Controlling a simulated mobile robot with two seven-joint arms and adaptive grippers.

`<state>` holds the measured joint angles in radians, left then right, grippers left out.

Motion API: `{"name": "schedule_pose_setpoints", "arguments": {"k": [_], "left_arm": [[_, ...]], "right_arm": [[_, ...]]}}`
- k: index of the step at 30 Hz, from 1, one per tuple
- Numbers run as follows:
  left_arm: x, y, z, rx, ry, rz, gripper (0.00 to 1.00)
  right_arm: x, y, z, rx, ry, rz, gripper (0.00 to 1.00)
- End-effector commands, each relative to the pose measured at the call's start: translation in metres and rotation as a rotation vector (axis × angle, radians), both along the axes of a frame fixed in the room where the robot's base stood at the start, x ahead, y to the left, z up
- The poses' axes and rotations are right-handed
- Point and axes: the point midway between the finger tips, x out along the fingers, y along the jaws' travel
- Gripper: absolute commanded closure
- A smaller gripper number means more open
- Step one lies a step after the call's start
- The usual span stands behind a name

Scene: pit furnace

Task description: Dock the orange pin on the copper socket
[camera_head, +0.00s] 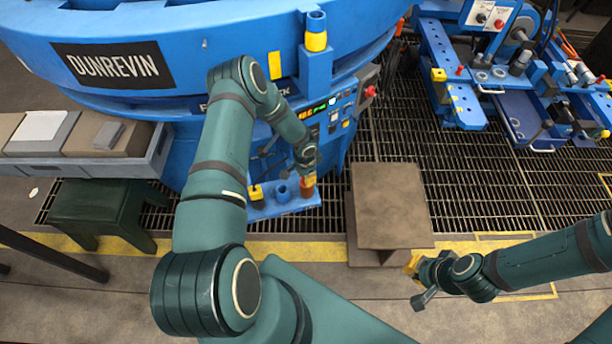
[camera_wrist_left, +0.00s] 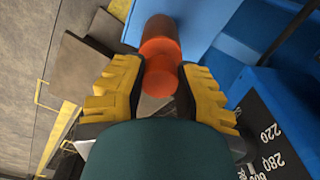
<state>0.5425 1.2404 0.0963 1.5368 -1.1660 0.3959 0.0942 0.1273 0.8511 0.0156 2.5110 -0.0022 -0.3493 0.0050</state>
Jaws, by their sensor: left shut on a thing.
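My left gripper (camera_wrist_left: 160,92) is shut on the orange pin (camera_wrist_left: 161,78), with a yellow-padded finger on each side. A darker, copper-coloured cylinder, apparently the copper socket (camera_wrist_left: 161,30), shows directly beyond the pin and in line with it. I cannot tell whether the pin touches it or is seated. In the head view the left gripper (camera_head: 306,168) is low at the right end of a blue shelf (camera_head: 283,207), with the copper socket (camera_head: 307,190) below it; the gripper and wrist largely hide the pin. My right gripper (camera_head: 414,276) is beside a brown block, its fingertips too small to read.
A yellow socket (camera_head: 256,194) and a blue socket (camera_head: 283,191) stand left of the copper one. The blue furnace (camera_head: 200,60) and its control panel (camera_head: 330,118) rise close behind. The brown block (camera_head: 388,205) stands to the right. Floor grating (camera_head: 390,130) lies clear behind it.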

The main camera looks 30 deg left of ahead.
Motion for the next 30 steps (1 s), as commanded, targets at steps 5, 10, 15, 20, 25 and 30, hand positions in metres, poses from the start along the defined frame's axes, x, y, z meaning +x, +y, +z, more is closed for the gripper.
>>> {"name": "schedule_pose_setpoints", "arguments": {"k": [5, 10, 15, 20, 25, 30], "left_arm": [[0.000, 0.000, -0.004, 0.000, -0.001, 0.000, 1.00], [0.000, 0.000, -0.007, 0.000, -0.001, 0.000, 1.00], [0.000, 0.000, -0.006, 0.000, -0.001, 0.000, 0.62], [0.000, 0.000, -0.006, 0.000, 0.000, 0.000, 0.62], [0.000, 0.000, 0.000, 0.000, 0.000, 0.000, 0.62], [0.000, 0.000, 0.013, 0.000, 0.000, 0.000, 0.62]], "right_arm": [[0.000, 0.000, -0.004, 0.000, 0.000, 0.000, 1.00], [0.000, 0.000, -0.007, 0.000, 0.000, 0.000, 1.00], [0.000, 0.000, -0.006, 0.000, 0.000, 0.000, 1.00], [0.000, 0.000, -0.006, 0.000, 0.000, 0.000, 1.00], [0.004, -0.001, -0.002, -0.003, -0.011, -0.002, 1.00], [0.002, 0.000, 0.006, -0.001, -0.006, -0.001, 1.00]]}}
